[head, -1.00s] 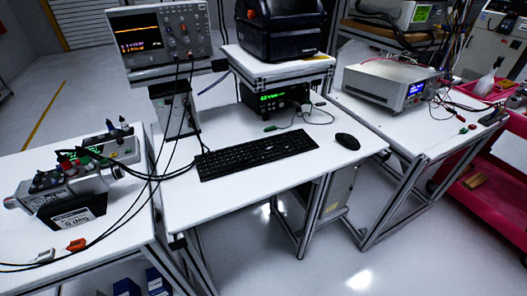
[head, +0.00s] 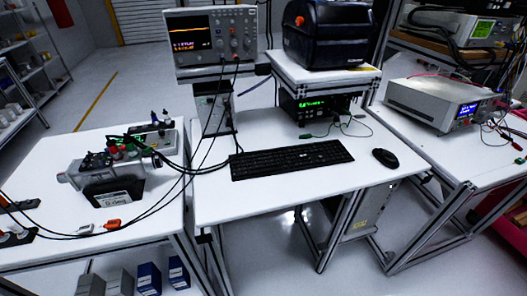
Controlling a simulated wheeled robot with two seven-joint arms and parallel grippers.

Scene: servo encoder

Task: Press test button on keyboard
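The black keyboard (head: 292,160) lies on the white middle table (head: 260,205), near its centre. Its keys are too small to tell a test button apart. Neither of my grippers shows in the head view. Nothing covers the keyboard.
A black mouse (head: 385,159) lies right of the keyboard. An oscilloscope (head: 212,42) and a black printer (head: 328,36) stand behind it. Black cables (head: 190,170) run across the table's left side to instruments (head: 120,165) on the left table. The table front is clear.

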